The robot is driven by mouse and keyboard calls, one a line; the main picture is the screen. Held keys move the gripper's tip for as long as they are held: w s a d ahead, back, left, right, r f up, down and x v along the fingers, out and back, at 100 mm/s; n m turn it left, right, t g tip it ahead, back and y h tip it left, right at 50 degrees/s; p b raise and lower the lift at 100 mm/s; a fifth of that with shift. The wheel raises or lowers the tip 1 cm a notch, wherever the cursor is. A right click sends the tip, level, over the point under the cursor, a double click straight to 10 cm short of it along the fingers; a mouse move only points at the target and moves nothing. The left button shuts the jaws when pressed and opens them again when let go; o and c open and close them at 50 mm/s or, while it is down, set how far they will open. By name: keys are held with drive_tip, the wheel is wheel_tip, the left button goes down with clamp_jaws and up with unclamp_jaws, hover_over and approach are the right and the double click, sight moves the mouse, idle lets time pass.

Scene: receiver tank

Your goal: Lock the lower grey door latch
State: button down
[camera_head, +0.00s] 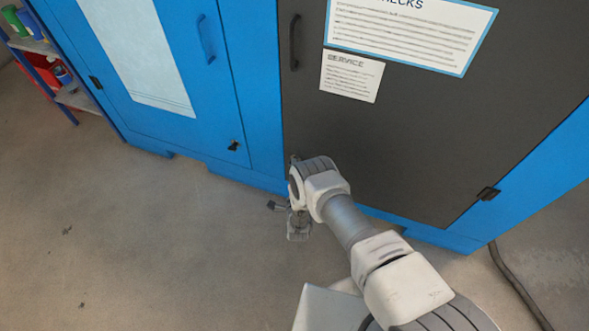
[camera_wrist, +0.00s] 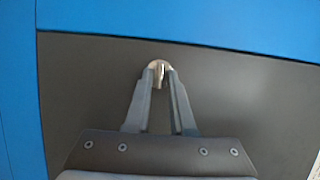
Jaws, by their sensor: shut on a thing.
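The dark grey door (camera_head: 420,120) is in the middle and right of the head view and looks closed in its blue frame. In the wrist view the lower latch (camera_wrist: 158,70) is a small metal piece on the grey door (camera_wrist: 90,80), near the blue frame. My gripper (camera_wrist: 161,72) is shut on this latch, with a fingertip on each side. The fingertips partly cover the latch, so its turned position is hard to tell. In the head view my gripper (camera_head: 294,165) is at the door's lower left edge, and my arm hides the latch.
A blue door (camera_head: 180,80) with a handle and a black latch (camera_head: 234,145) is to the left. The grey door has a black handle (camera_head: 295,42) above and a hinge (camera_head: 488,193) at lower right. A shelf (camera_head: 45,50) stands far left. A hose (camera_head: 520,285) lies on the floor at right.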

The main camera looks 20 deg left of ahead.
drive_tip(key=shift+a, duration=0.1)
idle(0.5)
drive_tip(key=c, duration=0.9)
unclamp_jaws()
drive_tip(key=shift+c, duration=0.2)
drive_tip(key=shift+s, duration=0.2)
